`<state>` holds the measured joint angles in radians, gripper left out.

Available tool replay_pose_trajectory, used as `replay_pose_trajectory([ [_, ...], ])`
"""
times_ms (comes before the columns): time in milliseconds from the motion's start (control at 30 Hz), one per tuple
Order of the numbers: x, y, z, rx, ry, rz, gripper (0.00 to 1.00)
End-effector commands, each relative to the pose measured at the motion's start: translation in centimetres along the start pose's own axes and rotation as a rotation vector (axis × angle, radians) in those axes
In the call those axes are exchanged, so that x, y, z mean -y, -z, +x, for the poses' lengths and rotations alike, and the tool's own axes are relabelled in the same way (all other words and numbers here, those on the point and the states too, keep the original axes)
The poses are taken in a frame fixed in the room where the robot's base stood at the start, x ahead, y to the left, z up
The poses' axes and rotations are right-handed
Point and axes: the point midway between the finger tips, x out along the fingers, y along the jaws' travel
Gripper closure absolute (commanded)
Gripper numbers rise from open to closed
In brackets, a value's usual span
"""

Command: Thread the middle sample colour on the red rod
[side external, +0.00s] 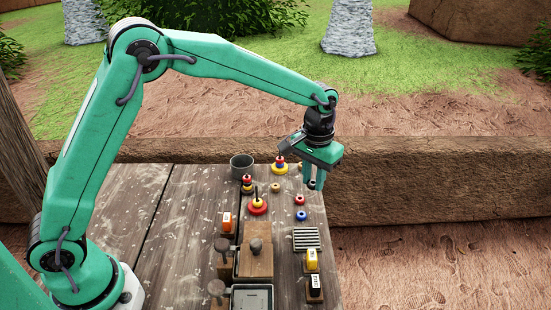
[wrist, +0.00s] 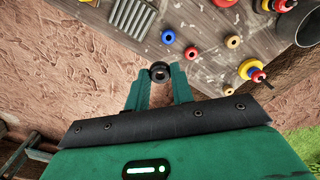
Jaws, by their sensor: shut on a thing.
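My gripper (side external: 315,186) is shut on a small black ring (wrist: 159,72), held above the right side of the table. The ring is also seen as a dark bit between the fingers in the side view (side external: 311,184). A stack with a wide yellow base and red and blue parts (side external: 279,166) stands left of my gripper. A dark, yellow and red stack (side external: 247,184) stands further left. A red base with a yellow layer and a dark upright (side external: 258,206) is nearer. I cannot tell which upright is the red rod. A red ring (side external: 300,199) and a blue ring (side external: 301,215) lie apart below my gripper.
A tan ring (side external: 276,188) lies on the wooden table (side external: 185,200). A grey cup (side external: 242,166) stands at the back. A ribbed grey plate (side external: 306,239), wooden blocks with knobs (side external: 255,258), and orange (side external: 227,222) and yellow (side external: 312,259) labelled items fill the front. A mud wall (side external: 450,180) borders the right.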

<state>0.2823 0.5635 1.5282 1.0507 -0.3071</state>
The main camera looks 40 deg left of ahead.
Motion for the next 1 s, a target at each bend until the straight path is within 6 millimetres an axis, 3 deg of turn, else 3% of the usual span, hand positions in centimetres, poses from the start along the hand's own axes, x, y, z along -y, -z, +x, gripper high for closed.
replay_pose_trajectory([
  [267, 5.5, -1.9, -1.6, -0.003, -0.001, -0.007, 0.91],
  [533, 10.9, -5.0, -2.7, -0.001, 0.000, -0.005, 0.91],
  [700, 12.5, -6.2, -3.0, -0.002, 0.000, -0.003, 0.91],
  [1000, 12.8, -6.5, -3.0, -0.001, 0.000, -0.001, 0.91],
])
